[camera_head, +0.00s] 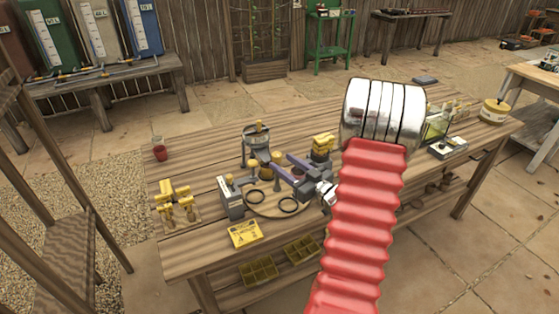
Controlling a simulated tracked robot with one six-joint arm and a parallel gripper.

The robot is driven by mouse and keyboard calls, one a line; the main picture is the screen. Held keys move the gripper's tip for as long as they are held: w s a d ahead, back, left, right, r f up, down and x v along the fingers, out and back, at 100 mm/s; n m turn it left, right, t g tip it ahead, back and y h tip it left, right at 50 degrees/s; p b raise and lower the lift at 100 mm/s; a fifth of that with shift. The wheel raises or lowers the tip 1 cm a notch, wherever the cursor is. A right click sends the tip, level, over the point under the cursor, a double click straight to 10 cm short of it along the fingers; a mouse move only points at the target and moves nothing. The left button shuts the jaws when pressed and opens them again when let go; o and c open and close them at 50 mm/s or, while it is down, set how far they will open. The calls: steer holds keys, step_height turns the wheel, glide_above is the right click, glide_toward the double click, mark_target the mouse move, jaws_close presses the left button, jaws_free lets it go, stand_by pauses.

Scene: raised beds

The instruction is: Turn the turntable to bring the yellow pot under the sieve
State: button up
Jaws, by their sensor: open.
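A grey sieve stand (257,140) with a yellow top stands at the middle of the wooden table. Below and in front of it are small yellowish parts (266,172) on what seems to be the turntable; the pots are too small and too covered to tell apart, so I cannot tell which is the yellow pot. My gripper (270,160), with two purple fingers, reaches in from the right just in front of the stand. Its fingers are apart and I see nothing held. Whether a finger touches the turntable is not clear.
A grey box (230,197) with a black cable, a yellow card (244,234) and a yellow-topped rack (176,204) lie near the front left. A red cup (160,151) stands at the left. A yellow block (322,146) is close behind my gripper.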

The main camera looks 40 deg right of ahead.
steer(key=s, duration=0.9)
steer(key=shift+s+a, duration=0.15)
steer(key=shift+s, duration=0.1)
steer(key=w+a+r+g+h, duration=0.45)
steer(key=w+r, duration=0.35)
steer(key=w, duration=0.2)
steer(key=a+r+g, duration=0.3)
steer(key=a, duration=0.3)
steer(key=s+a+r+g+y, duration=0.1)
steer(key=s+a+g+y, duration=0.1)
steer(key=s+a, duration=0.7)
steer(key=s+a+g+y, duration=0.3)
steer(key=s+a, duration=0.6)
steer(key=a, duration=0.8)
steer(key=shift+s+a+r, duration=0.25)
steer(key=shift+s+r, duration=0.1)
